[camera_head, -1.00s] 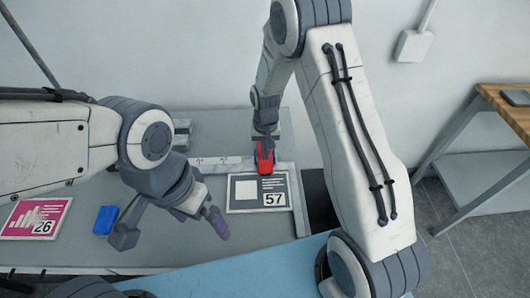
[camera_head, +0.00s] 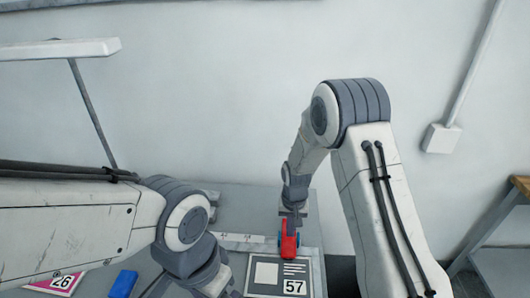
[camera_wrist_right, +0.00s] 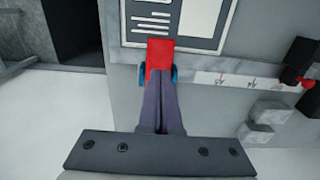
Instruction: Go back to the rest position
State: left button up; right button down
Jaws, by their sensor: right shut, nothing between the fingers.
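My right gripper (camera_wrist_right: 164,112) is shut and empty in the right wrist view, its two dark fingers together. Their tips point at a red piece with blue sides (camera_wrist_right: 160,56); whether they touch it I cannot tell. In the head view the right gripper (camera_head: 291,215) comes down just behind this red piece (camera_head: 288,240), which is by the grey strip at the top edge of the dark card marked 57 (camera_head: 266,272). My left arm comes in from the left; its gripper is mostly cut off by the bottom edge, so its jaws do not show clearly.
A blue block (camera_head: 123,284) and a pink card marked 26 (camera_head: 66,281) lie at the lower left on the grey table (camera_head: 240,198). Grey blocks (camera_wrist_right: 268,117) lie beside the marked strip (camera_wrist_right: 235,80). A wooden-topped table (camera_head: 520,186) stands at the right. A wall is behind.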

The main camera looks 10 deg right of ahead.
jog(key=s+a+r+n, duration=0.3)
jog(key=s+a+r, duration=0.3)
jog(key=r, duration=0.3)
jog(key=s+a+r+n, duration=0.1)
jog(key=s+r+n, duration=0.1)
jog(key=s, duration=0.5)
jog(key=s+a+r+n, duration=0.1)
jog(key=s+r+n, duration=0.1)
jog(key=s+r, duration=0.2)
jog(key=s+a+r+n+y+b, duration=0.1)
jog(key=s+r, duration=0.3)
jog(key=s, duration=0.6)
jog(key=shift+s+a+n, duration=0.15)
jog(key=shift+s+n, duration=0.15)
jog(key=shift+n, duration=0.5)
